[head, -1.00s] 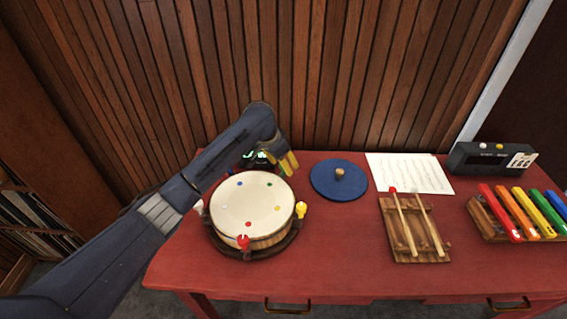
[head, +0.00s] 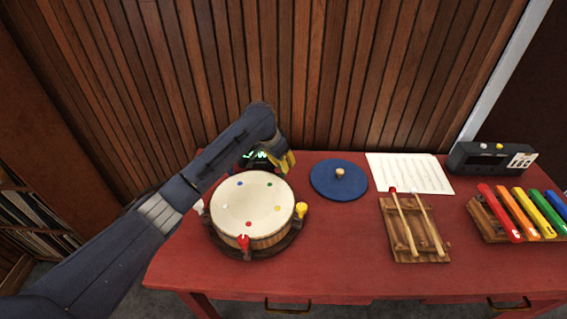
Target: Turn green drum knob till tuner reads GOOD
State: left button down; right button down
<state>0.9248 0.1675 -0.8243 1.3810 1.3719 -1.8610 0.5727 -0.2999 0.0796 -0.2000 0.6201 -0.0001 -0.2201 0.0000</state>
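The drum (head: 250,205) sits on the red table at the left, with coloured dots on its pale skin, one of them green (head: 269,184) near the far right rim. The green knob is not clearly visible; my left gripper (head: 287,162) is at the far right rim beside that dot and covers the area. Its yellow-marked fingers point down toward the rim. Whether they are open or shut on a knob cannot be told. A dark device with glowing green characters (head: 256,155), perhaps the tuner, is behind the drum, partly hidden by my arm; its reading is not fully legible. My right gripper is not in view.
A red knob (head: 243,242) and a yellow knob (head: 301,209) stand on the drum's near side. A blue disc (head: 339,181), a music sheet (head: 409,173), mallets on a wooden block (head: 415,230), a xylophone (head: 520,215) and a dark box (head: 489,159) lie to the right.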

pick_arm(q)
jog(key=shift+m, duration=0.3)
jog(key=m+g+h, duration=0.1)
jog(key=m, duration=0.1)
jog(key=shift+w+r+m, duration=0.1)
jog(key=shift+m, duration=0.2)
jog(key=shift+d+m+g, duration=0.1)
jog(key=shift+m+g, duration=0.3)
jog(key=shift+m, duration=0.7)
jog(key=c, duration=1.1)
grip_release()
jog(key=shift+v, duration=5.95)
